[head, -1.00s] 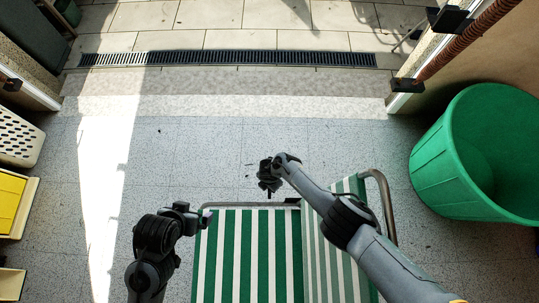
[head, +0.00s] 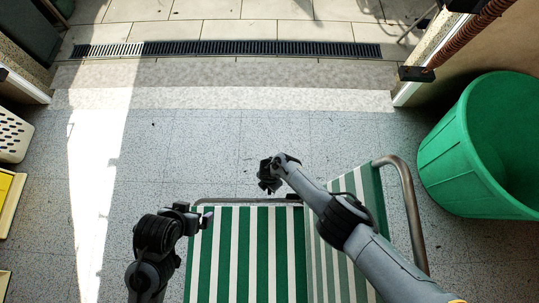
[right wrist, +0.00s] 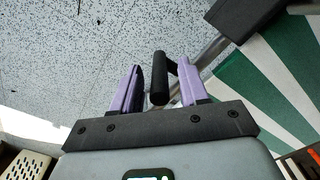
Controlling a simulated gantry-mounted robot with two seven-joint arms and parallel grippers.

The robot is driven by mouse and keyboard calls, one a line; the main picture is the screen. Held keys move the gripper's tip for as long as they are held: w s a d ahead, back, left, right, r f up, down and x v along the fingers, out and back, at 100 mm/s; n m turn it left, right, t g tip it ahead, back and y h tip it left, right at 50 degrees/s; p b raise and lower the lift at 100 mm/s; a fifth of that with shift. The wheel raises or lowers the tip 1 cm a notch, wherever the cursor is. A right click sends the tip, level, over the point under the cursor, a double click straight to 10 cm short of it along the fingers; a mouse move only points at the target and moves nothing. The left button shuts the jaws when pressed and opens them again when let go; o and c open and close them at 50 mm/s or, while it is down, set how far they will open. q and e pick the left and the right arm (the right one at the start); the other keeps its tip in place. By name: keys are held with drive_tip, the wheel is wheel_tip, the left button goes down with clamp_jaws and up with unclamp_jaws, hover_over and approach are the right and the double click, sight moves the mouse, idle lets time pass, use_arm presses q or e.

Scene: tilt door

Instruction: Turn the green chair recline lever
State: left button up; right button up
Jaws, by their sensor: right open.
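The green-and-white striped chair (head: 255,250) stands at the bottom middle of the head view, with a grey tube frame. In the right wrist view the chair's black recline lever (right wrist: 159,78) shows between the two purple fingers of my right gripper (right wrist: 160,85). The fingers are open and apart, with the lever nearer the right-hand finger; I see no grip on it. In the head view my right gripper (head: 269,181) is just beyond the chair's far edge and hides the lever. My left gripper (head: 206,217) is over the seat's far left corner; its jaw opening is unclear.
A green bin (head: 480,150) stands at the right by the wall. A yellow-and-white box (head: 8,195) and a perforated white crate (head: 12,135) are at the left edge. The speckled floor (head: 200,150) beyond the chair is clear up to the drain grate (head: 230,49).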

drive_tip(key=shift+f, duration=0.35)
drive_tip(key=shift+c, duration=0.2)
clamp_jaws()
